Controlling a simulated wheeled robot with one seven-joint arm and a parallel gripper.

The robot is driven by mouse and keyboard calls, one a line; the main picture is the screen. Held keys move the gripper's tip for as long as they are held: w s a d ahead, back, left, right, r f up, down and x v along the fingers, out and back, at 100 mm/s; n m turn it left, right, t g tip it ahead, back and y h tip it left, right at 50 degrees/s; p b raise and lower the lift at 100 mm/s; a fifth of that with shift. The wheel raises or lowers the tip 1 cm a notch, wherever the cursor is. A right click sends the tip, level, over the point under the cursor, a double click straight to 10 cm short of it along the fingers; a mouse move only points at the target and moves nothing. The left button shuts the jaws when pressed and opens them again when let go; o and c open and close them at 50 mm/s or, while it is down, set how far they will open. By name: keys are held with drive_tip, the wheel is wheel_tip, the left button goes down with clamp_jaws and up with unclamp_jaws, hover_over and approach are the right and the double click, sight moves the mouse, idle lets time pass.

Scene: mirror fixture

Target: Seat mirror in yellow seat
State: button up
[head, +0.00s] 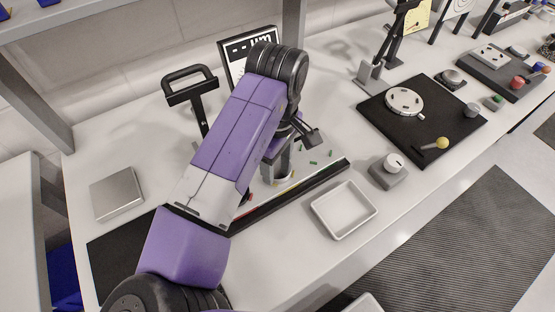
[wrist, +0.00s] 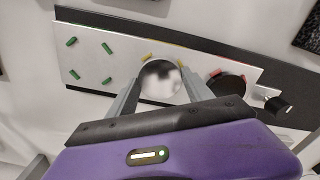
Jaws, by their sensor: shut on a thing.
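The round silver mirror (wrist: 160,80) sits between the two fingers of my gripper (wrist: 161,88) in the wrist view, and the gripper is shut on it. Yellow marks of the yellow seat (wrist: 148,57) show at the mirror's edge, so the mirror is over or at that seat. Whether it is fully down and flat I cannot tell. In the head view my gripper (head: 276,168) points down at the light fixture plate (head: 325,151); my arm hides the mirror there. A little yellow (head: 285,182) shows beside the fingers.
Green marks (wrist: 90,60) stand left of the mirror on the plate, and a dark disc (wrist: 228,85) with red marks is right of it. A black knob (wrist: 277,105) lies beyond. In the head view, a white tray (head: 344,208) and a grey knob box (head: 389,170) stand right.

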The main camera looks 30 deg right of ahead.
drive_tip(key=shift+f, duration=0.15)
drive_tip(key=o, duration=1.5)
drive_tip(key=shift+o, duration=1)
drive_tip(key=shift+s+f, duration=0.1)
wheel_tip(320, 180, up, 3)
drive_tip(key=p, duration=0.3)
drive_tip(key=shift+r+p, duration=0.2)
drive_tip(key=shift+p, duration=0.2)
drive_tip(key=shift+f, duration=0.1)
